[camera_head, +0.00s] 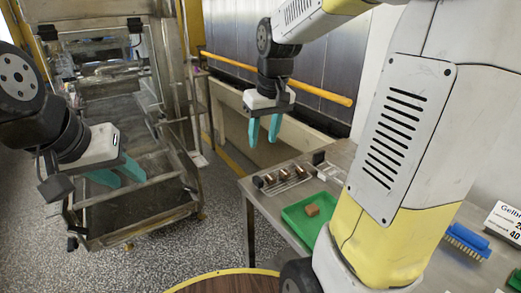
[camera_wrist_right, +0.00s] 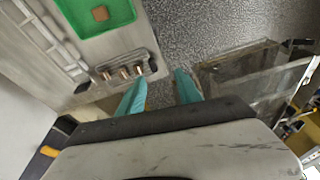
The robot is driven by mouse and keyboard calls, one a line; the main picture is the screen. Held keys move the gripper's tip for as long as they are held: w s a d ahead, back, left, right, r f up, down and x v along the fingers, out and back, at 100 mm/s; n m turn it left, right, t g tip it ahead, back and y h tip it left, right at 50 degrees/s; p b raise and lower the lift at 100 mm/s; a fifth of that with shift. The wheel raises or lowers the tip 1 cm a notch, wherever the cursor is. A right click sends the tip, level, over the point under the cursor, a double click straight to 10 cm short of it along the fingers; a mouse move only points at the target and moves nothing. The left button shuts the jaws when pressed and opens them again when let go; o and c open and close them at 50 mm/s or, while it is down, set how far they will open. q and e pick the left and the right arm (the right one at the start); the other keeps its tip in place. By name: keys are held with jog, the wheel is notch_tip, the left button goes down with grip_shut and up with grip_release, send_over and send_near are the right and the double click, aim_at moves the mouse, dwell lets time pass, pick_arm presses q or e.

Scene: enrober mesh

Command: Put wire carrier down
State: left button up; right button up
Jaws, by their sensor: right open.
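The wire carrier (camera_head: 292,184), a small metal rack with brown pieces on it, lies on the near left corner of the steel table. It also shows in the right wrist view (camera_wrist_right: 107,79), to the left of the fingers. My right gripper (camera_head: 264,138) has teal fingers that are apart and empty. It hangs above and behind the carrier, clear of it.
A green tray (camera_head: 300,222) with a brown block (camera_head: 312,210) stands on the steel table (camera_head: 262,203). A blue brush (camera_head: 467,240) and a printed sign (camera_head: 505,222) are at right. The steel machine frame (camera_head: 150,215) stands at left. Speckled floor is open between machine and table.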

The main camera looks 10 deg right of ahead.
jog(key=s+r+m+t, duration=0.1)
jog(key=s, duration=0.6)
jog(key=s+a+r+m+t+y, duration=0.1)
jog(key=s+t, duration=0.1)
jog(key=s, duration=0.5)
jog(key=shift+s+a+r+t, duration=0.25)
jog(key=shift+r+t, duration=0.05)
jog(key=shift+r, duration=0.1)
